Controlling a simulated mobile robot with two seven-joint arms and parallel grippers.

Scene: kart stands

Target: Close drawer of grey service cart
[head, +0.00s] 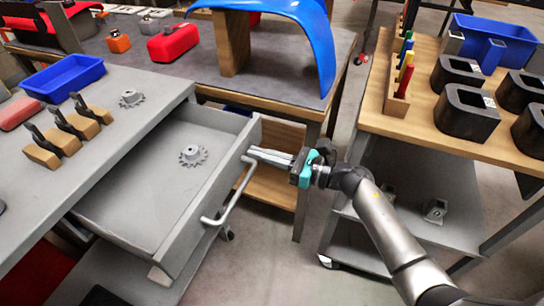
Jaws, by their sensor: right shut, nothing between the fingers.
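The grey service cart (125,112) stands at the left. Its drawer (135,200) is pulled out to the right, with a metal gear (193,155) lying inside. A light grey bar handle (232,195) runs along the drawer's front panel. My right gripper (252,153) is shut and empty. Its fingertips are at the far end of the drawer front, near the upper end of the handle; I cannot tell whether they touch. My left gripper is not in view.
On the cart top are a blue bin (63,77), clamps on wooden blocks (62,137) and another gear (131,98). A table with a blue curved panel (300,30) stands behind. A wooden-topped cart (400,125) stands at right. Floor shows between the carts.

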